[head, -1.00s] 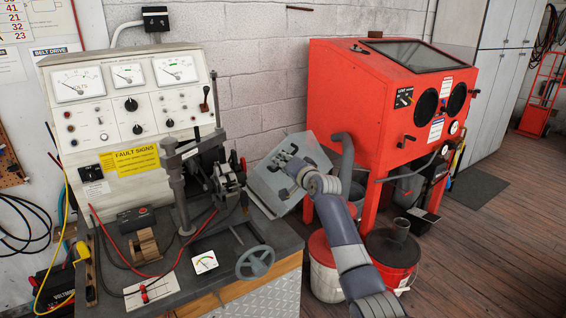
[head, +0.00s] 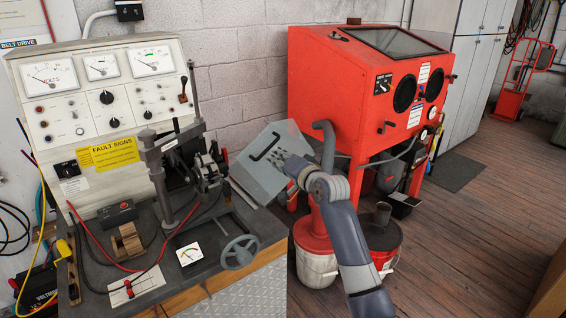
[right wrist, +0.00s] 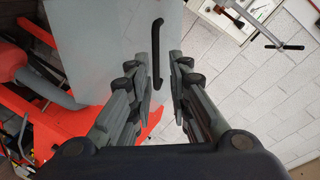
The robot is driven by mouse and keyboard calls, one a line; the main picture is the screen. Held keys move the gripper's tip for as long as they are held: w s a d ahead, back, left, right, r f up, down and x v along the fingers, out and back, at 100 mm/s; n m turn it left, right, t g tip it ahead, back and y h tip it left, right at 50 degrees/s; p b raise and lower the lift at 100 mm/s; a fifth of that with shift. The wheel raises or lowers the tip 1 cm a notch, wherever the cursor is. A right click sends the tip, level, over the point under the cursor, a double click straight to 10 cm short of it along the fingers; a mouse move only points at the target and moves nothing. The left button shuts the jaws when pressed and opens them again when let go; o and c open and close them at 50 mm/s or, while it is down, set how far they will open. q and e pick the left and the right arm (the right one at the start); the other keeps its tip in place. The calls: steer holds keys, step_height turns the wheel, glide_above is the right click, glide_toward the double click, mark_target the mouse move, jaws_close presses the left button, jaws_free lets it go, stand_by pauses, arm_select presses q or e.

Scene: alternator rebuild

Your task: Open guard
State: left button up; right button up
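The guard (head: 254,175) is a tilted flat grey panel at the right edge of the bench. Its black bar handle (head: 267,147) shows on its upper part. In the right wrist view, the guard (right wrist: 93,45) is a pale grey sheet with the handle (right wrist: 158,48) along its right side. My right gripper (head: 279,162) is in front of the panel, just below and right of the handle. In the right wrist view the fingers (right wrist: 159,70) are apart and empty. The handle lines up with the gap; its distance is unclear. My left gripper is out of view.
The test bench (head: 110,100) with gauges stands at left, with a clamp post (head: 155,175) and handwheel (head: 239,252) near the guard. A red blast cabinet (head: 350,85) stands at right, with buckets (head: 316,268) below. Open wooden floor (head: 480,220) lies at far right.

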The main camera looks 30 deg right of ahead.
steer(key=shift+s+a+r, duration=0.1)
steer(key=shift+s+r, duration=0.1)
steer(key=shift+s, duration=0.95)
steer(key=s+a+f+n+g, duration=0.1)
steer(key=a+f+g, duration=0.1)
steer(key=f, duration=1.2)
steer(key=s+a+f+n+g, duration=0.2)
steer(key=f+g, duration=0.1)
steer(key=f, duration=1)
steer(key=s+a+f+n+g, duration=0.2)
steer(key=s+f, duration=0.4)
steer(key=f, duration=0.5)
steer(key=s+a+f+n+g, duration=0.1)
steer(key=s+a+f, duration=0.2)
steer(key=s+f, duration=0.55)
steer(key=s+a+f+n+g+y, duration=0.1)
steer(key=s+a+f+n+g, duration=0.15)
steer(key=s+f, duration=0.65)
steer(key=s+a+f+n+g, duration=0.2)
steer(key=s+a+f, duration=0.1)
steer(key=s+f, duration=0.6)
steer(key=s+a+f+n+g, duration=0.1)
steer(key=s+a+f+n, duration=0.1)
steer(key=s, duration=0.9)
steer(key=s+a+f+n+g, duration=0.1)
steer(key=s+a+f, duration=0.1)
steer(key=s, duration=1)
steer(key=shift+s+a+f+n+g, duration=0.2)
steer(key=shift+a+f+n+g, duration=0.2)
steer(key=shift+f, duration=0.5)
